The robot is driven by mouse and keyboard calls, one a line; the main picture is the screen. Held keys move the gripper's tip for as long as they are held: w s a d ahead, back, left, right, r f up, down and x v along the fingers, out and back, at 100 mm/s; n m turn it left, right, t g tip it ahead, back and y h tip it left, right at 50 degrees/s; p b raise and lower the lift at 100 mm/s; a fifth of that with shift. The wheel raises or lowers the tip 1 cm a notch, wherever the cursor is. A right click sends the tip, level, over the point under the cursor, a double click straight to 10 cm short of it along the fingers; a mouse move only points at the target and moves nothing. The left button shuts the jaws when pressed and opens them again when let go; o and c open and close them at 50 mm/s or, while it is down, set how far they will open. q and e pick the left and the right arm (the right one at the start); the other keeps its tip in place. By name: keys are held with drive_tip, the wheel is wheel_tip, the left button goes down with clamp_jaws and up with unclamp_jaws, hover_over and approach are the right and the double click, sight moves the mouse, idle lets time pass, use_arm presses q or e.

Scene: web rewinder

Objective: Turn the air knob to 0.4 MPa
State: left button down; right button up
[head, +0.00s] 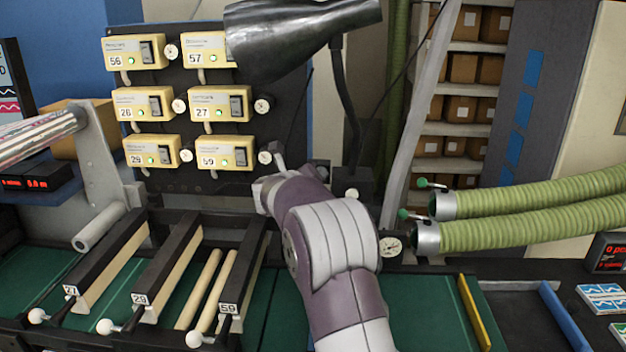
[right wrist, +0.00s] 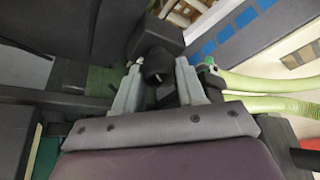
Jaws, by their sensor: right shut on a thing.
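My right arm reaches up from the bottom centre of the head view, and its gripper is largely hidden there behind my own wrist. In the right wrist view my right gripper (right wrist: 157,92) has its two pale fingers on either side of a black knob (right wrist: 156,64) and is shut on it. The knob sits in front of a dark block. A round white pressure gauge (head: 391,245) shows just right of my arm in the head view; its reading is too small to tell. My left gripper is not in view.
Two green ribbed hoses (head: 540,208) with metal collars lie to the right. A black panel with yellow controller boxes (head: 143,104) stands at the back left. A dark metal nozzle (head: 300,38) hangs above. Black bars (head: 178,262) with white-ball levers lie at the lower left.

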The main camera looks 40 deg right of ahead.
drive_tip(key=o, duration=1.1)
drive_tip(key=shift+c, duration=0.2)
drive_tip(key=shift+d, duration=0.15)
drive_tip(key=b+v, duration=0.4)
drive_tip(key=v, duration=0.8)
drive_tip(key=shift+a+b, duration=0.3)
drive_tip(key=shift+b, duration=0.1)
drive_tip(key=shift+s, duration=0.1)
